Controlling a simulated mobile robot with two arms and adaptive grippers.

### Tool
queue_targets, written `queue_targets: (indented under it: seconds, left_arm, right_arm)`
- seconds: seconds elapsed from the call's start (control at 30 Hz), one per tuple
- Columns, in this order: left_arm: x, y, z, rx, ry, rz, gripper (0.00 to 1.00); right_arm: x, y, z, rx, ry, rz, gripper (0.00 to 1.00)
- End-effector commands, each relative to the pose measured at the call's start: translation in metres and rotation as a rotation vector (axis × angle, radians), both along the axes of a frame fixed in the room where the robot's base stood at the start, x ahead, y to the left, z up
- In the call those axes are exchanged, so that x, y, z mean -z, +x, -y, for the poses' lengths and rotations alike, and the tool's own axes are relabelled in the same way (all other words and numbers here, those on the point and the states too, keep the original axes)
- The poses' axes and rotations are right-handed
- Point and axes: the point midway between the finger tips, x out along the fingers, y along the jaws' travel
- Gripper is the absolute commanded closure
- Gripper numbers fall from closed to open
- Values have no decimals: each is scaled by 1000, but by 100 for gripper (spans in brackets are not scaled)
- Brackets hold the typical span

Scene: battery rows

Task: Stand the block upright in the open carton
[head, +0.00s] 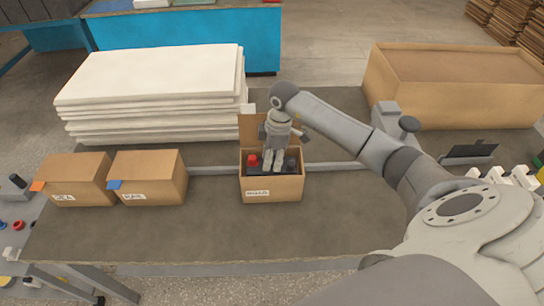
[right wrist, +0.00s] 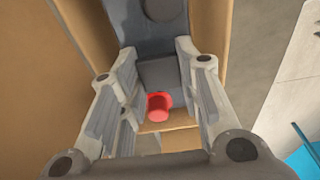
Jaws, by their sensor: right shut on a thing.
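The open carton (head: 272,190) stands mid-table, with a white label on its front and its back flap raised. The dark grey block (head: 257,169) is inside it, low between the walls. A red post (head: 252,160) and a dark post (head: 290,162) show on its top, so it appears upright. My right gripper (head: 272,160) reaches down into the carton and is shut on the block. In the right wrist view the block (right wrist: 158,72) and its red post (right wrist: 159,106) lie between the fingers. The block's underside is hidden. My left gripper is out of view.
Two closed cartons (head: 80,180) (head: 148,178) stand to the left. A stack of white boards (head: 150,85) lies behind them. A large brown box (head: 450,85) stands at the back right. The table front is clear.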

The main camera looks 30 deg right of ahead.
Motion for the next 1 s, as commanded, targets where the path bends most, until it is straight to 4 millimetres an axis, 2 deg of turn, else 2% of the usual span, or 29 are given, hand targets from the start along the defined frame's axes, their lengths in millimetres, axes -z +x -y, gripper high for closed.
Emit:
queue_targets:
  seconds: [0.13,0.17,0.33,0.67,0.8,0.87,1.0]
  left_arm:
    - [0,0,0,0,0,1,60]
    - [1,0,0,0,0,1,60]
    - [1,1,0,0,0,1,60]
    - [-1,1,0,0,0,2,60]
    - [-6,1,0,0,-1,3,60]
    - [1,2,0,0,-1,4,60]
    - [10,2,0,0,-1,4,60]
  right_arm:
    - [-2,2,0,1,2,8,100]
    - [2,0,0,0,0,0,68]
    - [2,0,0,0,0,0,47]
    - [-1,0,0,0,0,0,47]
    - [-16,1,0,-1,0,2,47]
    - [-23,1,2,-1,-2,5,47]
    - [-55,-1,6,0,-2,7,47]
